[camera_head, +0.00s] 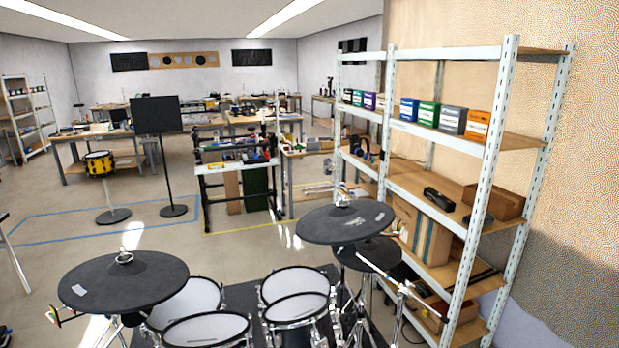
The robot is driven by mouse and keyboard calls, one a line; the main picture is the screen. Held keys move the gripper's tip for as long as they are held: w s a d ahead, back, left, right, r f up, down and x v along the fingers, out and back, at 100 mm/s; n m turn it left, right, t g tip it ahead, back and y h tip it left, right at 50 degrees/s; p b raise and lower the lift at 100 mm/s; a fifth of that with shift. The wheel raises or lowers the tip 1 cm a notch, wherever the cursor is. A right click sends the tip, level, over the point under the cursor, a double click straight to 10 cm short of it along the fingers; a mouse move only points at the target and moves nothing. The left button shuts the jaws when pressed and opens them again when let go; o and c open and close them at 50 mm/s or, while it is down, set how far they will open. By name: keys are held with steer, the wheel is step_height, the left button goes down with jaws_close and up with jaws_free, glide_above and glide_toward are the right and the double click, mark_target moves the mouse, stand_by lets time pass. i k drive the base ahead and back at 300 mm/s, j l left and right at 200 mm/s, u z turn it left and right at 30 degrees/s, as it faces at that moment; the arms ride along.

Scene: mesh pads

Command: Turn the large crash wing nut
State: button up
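Two dark cymbal pads stand above an electronic drum kit. The left cymbal pad (150,285) is at the lower left, with a small light-coloured wing nut (123,257) at its top centre. The right cymbal pad (320,224) is near the middle, tilted, with another small wing nut (342,201) on top. I cannot tell which pad is the large crash. A third dark pad (385,252) is partly hidden below the right one. The wing nuts are too small to tell their exact turn. My gripper is not in view.
Several white-topped drum pads (297,306) fill the lower middle between the cymbals. A chrome boom rod (385,272) slants out at the right. A metal shelf (484,190) with boxes stands close on the right. Open floor (60,250) lies at the left.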

mark_target(343, 204)
steer(key=i+l+u, duration=0.3)
steer(key=l, duration=0.25)
steer(key=i+l+u, duration=0.35)
steer(key=l, duration=0.3)
steer(key=i+l+u, duration=0.15)
steer(key=l, duration=0.2)
